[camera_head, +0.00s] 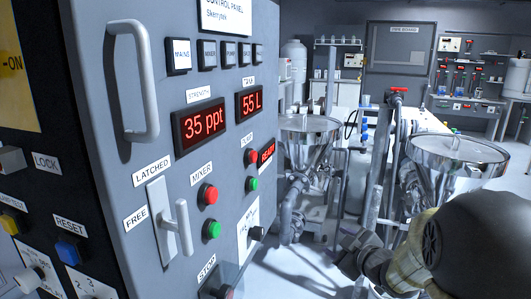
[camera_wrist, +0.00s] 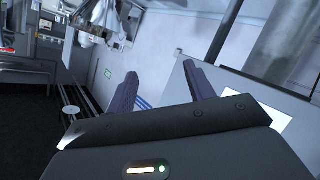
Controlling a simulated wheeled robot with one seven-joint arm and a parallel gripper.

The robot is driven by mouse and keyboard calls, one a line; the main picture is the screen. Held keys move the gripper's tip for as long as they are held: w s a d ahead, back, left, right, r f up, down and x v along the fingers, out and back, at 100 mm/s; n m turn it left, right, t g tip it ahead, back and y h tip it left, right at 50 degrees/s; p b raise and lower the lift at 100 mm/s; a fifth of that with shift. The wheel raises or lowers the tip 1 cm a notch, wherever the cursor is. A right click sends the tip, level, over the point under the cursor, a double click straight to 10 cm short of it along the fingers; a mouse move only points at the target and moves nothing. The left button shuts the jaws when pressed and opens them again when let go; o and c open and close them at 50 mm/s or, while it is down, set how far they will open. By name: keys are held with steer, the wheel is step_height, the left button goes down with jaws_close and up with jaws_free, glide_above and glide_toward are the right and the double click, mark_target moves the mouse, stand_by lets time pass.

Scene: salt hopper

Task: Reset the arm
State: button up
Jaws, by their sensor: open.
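My arm reaches in from the lower right of the head view. My gripper (camera_head: 352,244) is small and dark there, and its fingers cannot be made out clearly. In the wrist view my gripper (camera_wrist: 163,78) has its two fingers spread wide apart with nothing between them. Beyond the fingers are a pale wall and a grey panel. The control panel (camera_head: 185,75) fills the left of the head view, apart from my gripper. Its displays read 35 ppt and 55 L. A blue button (camera_head: 69,249) sits under a RESET label on the panel's dark side.
A steel hopper (camera_head: 310,135) stands behind the panel, and another hopper (camera_head: 455,160) stands at the right behind my arm. A pipe with a red valve handle (camera_head: 398,90) rises between them. A latch handle (camera_head: 184,228) and a large grab handle (camera_head: 145,80) stick out from the panel.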

steer(key=s+a+f+m+g+h, duration=0.2)
steer(key=s+f+m+g, duration=0.35)
steer(key=s, duration=0.45)
steer(key=s+a+f+m+g+h, duration=0.1)
steer(key=s+f+m+g+h, duration=0.35)
steer(key=s, duration=0.65)
step_height(320, 180, up, 25)
steer(key=m+y+p, duration=0.1)
steer(key=y+p, duration=0.1)
steer(key=p, duration=2.4)
steer(key=shift+a+g, duration=0.3)
steer(key=shift+s+f, duration=0.1)
steer(key=shift+f, duration=0.05)
